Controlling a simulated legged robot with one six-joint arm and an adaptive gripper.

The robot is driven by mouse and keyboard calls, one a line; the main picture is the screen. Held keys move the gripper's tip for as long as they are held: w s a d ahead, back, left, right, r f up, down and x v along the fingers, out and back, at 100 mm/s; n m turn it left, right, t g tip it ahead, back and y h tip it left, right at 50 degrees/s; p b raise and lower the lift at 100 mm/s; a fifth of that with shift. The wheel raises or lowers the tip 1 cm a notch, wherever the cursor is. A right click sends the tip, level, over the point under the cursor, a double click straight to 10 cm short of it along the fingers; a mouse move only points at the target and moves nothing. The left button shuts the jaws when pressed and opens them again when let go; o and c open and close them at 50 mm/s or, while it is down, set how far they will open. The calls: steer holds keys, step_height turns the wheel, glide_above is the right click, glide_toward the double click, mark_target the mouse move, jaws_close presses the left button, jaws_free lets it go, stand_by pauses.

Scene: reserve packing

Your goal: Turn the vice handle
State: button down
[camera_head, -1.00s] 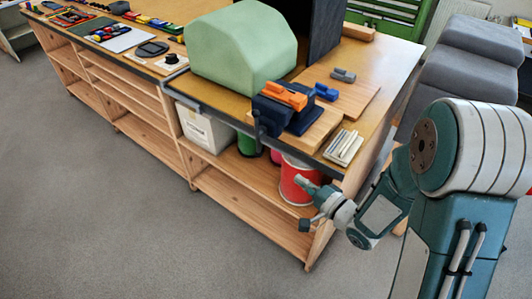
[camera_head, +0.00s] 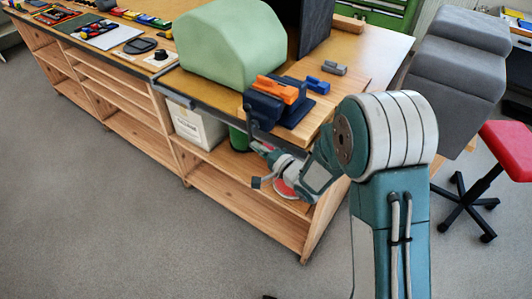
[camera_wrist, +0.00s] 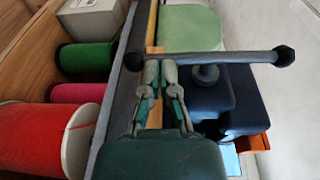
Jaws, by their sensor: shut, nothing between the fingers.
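The vice is a dark blue block with orange on top, at the bench's front edge in the head view (camera_head: 278,104). It also shows in the wrist view (camera_wrist: 238,92). Its handle (camera_head: 248,112) is a dark bar hanging upright at the vice's front. In the wrist view the handle (camera_wrist: 235,57) lies across the picture, with a knob at each end and the round screw end (camera_wrist: 207,73) beside it. My gripper (camera_head: 257,148) is near the handle's lower end. In the wrist view its fingertips (camera_wrist: 160,62) are close together at the bar; contact is unclear.
A green rounded block (camera_head: 225,42) stands behind the vice. Below are shelves with a white box (camera_head: 194,125) and several spools, including a red one (camera_wrist: 40,138). A red stool (camera_head: 508,148) stands at right. The floor at left is clear.

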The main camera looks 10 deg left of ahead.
steer(key=shift+w+a, duration=0.1)
steer(key=shift+w+a+f, duration=0.25)
steer(key=shift+a+f, duration=0.1)
steer(key=shift+a, duration=0.2)
